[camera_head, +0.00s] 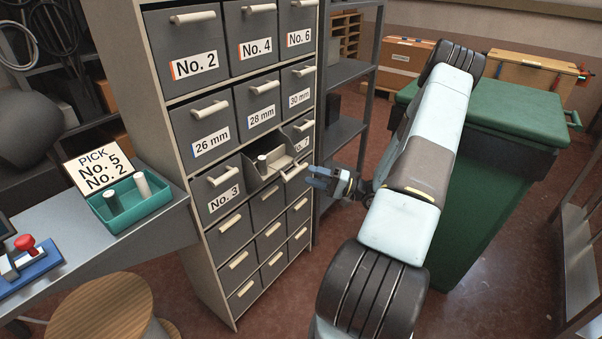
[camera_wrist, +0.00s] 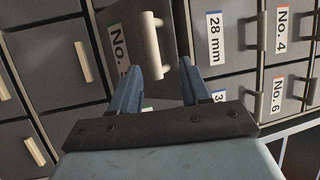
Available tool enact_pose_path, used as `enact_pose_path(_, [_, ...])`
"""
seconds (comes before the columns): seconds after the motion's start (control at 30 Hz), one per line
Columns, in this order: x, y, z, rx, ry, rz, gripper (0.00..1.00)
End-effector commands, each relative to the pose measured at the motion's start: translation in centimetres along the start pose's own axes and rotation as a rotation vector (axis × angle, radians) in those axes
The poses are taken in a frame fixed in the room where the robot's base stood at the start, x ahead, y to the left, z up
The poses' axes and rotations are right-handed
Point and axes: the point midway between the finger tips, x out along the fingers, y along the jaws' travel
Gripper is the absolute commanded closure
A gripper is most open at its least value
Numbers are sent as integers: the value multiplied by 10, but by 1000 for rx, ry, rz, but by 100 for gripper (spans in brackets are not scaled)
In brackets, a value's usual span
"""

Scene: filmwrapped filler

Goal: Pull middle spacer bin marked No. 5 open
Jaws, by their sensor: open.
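The middle spacer bin (camera_head: 268,169) stands partly pulled out of the grey cabinet, and a pale cylinder shows inside it. Its pale bar handle (camera_head: 295,172) faces my gripper (camera_head: 330,182). In the wrist view the bin's front (camera_wrist: 118,22) carries a label (camera_wrist: 118,47) reading "No.", with the digit mostly hidden by my left finger. The handle (camera_wrist: 148,40) lies just ahead of the fingertips, nearer the left one. My gripper (camera_wrist: 172,70) is open with nothing between its blue fingers. In the head view it is slightly apart from the handle.
Closed bins No. 3 (camera_head: 219,190), 28 mm (camera_head: 260,110) and No. 7 (camera_head: 302,128) surround it. A teal tray (camera_head: 118,228) with two cylinders and a pick card (camera_head: 95,170) are on the bench at left. A green container (camera_head: 497,190) stands at right. Floor shows between cabinet and container.

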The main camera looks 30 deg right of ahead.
Motion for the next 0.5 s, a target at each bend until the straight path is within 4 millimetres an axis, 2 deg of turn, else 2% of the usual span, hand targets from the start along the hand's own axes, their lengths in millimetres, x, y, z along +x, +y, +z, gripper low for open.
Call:
enact_pose_path(0.03, [-11, 0, -1, 0, 3, 1, 54])
enact_pose_path(0.2, [-39, 1, -1, 1, 2, 2, 54])
enact_pose_path(0.33, [-53, 1, -1, 1, 2, 1, 54])
enact_pose_path(0.5, [-61, 1, -1, 1, 0, 0, 54])
